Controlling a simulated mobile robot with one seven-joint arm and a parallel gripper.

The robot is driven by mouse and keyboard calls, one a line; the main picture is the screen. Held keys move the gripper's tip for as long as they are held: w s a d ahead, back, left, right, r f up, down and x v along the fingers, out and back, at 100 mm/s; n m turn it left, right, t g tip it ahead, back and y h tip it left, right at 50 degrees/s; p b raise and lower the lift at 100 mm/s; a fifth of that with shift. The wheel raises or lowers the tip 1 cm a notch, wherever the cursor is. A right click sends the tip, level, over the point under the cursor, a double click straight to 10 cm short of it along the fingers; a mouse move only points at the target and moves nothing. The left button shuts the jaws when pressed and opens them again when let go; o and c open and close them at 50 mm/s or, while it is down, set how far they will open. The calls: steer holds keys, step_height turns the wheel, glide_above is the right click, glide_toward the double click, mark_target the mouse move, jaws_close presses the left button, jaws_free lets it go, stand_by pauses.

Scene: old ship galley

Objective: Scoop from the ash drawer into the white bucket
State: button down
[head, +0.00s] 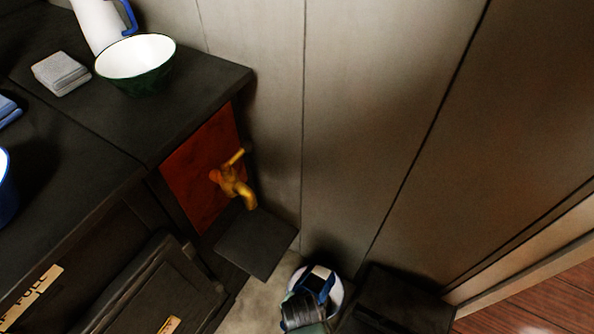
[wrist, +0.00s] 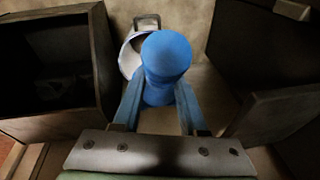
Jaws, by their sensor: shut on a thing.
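My gripper (wrist: 158,108) is shut on a blue rounded thing (wrist: 166,55), seen nearly end-on in the wrist view. It may be the scoop, but its far end is hidden. The white bucket (wrist: 130,60) stands on the floor just beyond it, partly covered by the blue thing, with a grey handle at its rim. In the head view my gripper (head: 318,286) is over the bucket (head: 335,292) and hides much of it. A dark open-topped box (wrist: 98,75), possibly the ash drawer, is left of the bucket in the wrist view; its inside is very dark.
A dark box (head: 400,300) is right of the bucket in the head view. An open dark door (head: 165,290) and a dark flap (head: 257,243) under a brass tap (head: 233,180) are to the left. A bowl (head: 136,65) stands on the stove top.

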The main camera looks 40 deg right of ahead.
steer(key=shift+w+d+r+g+y+p, duration=0.1)
steer(key=shift+w+d+r+y, duration=0.2)
steer(key=shift+d, duration=0.2)
steer(key=shift+w+d+r+g+y+p, duration=0.15)
steer(key=shift+d+r+y, duration=0.1)
steer(key=shift+d+y, duration=0.25)
steer(key=shift+w+d+r+g+y+p, duration=0.1)
steer(key=shift+w+d+r+y, duration=0.2)
steer(key=shift+d, duration=0.25)
steer(key=shift+w+d+r+g+y+b, duration=0.1)
steer(key=shift+w+d+g+y+b, duration=0.05)
steer(key=shift+d+y+b, duration=0.2)
steer(key=shift+w+d+r+g+y+b, duration=0.15)
steer(key=shift+d+y, duration=0.1)
steer(key=shift+d, duration=0.2)
steer(key=shift+w+d+r+g+y+b, duration=0.2)
steer(key=shift+d+y+b, duration=0.15)
steer(key=shift+d+b, duration=0.15)
steer(key=shift+w+d+r+g+y+b, duration=0.1)
steer(key=shift+w+d+r+y+b, duration=0.1)
steer(key=shift+d+y+b, duration=0.25)
steer(key=shift+w+d+r+b, duration=0.1)
steer(key=shift+d+r+b, duration=0.2)
steer(key=shift+d+b, duration=0.05)
